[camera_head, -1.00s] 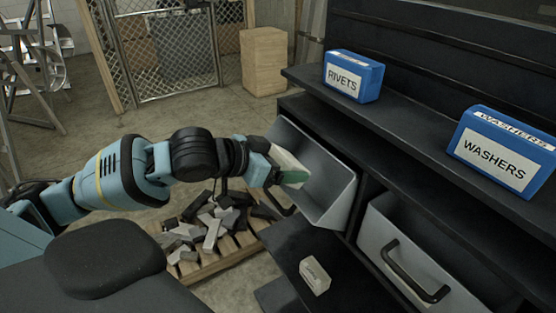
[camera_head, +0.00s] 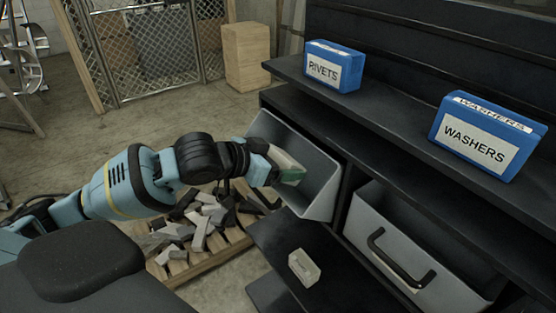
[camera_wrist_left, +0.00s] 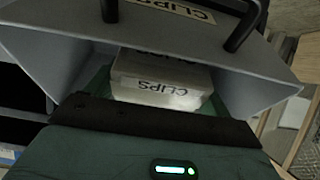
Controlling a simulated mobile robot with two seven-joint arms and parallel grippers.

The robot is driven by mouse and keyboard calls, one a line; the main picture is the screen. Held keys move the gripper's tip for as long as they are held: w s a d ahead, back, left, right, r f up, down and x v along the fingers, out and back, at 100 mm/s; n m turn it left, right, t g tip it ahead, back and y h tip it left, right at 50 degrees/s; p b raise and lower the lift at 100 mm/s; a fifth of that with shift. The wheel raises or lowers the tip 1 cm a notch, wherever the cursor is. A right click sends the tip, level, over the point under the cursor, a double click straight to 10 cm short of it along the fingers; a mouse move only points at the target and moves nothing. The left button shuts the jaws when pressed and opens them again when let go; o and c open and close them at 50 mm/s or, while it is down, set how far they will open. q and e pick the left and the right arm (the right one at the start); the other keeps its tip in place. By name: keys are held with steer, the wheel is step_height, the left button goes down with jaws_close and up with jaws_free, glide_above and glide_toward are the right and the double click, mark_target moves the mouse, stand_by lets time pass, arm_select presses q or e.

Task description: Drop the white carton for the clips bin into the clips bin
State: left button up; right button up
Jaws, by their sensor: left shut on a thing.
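My left gripper (camera_head: 270,168) is shut on a white carton (camera_head: 285,158) at the mouth of the upper grey bin (camera_head: 322,180). The carton is also in the left wrist view (camera_wrist_left: 160,85), where its label reads CLIPS. In that view the grey bin wall (camera_wrist_left: 45,45) surrounds the carton at the back and sides, and a label on the bin also reads CLIPS. The bin is tilted out from the shelf unit, with its open top up. The bin's floor is hidden. My right gripper is in neither view.
A second grey bin (camera_head: 365,215) with a black handle sits at lower right. Another small white carton (camera_head: 303,267) lies on the dark lower shelf. Blue RIVETS (camera_head: 333,68) and WASHERS (camera_head: 485,138) boxes stand on the upper shelf. A pallet of metal offcuts (camera_head: 200,235) is on the floor.

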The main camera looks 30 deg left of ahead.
arm_select(q)
steer(key=o, duration=0.9)
steer(key=shift+o, duration=0.2)
steer(key=v, duration=0.6)
steer(key=shift+v, duration=0.9)
steer(key=shift+d, duration=0.1)
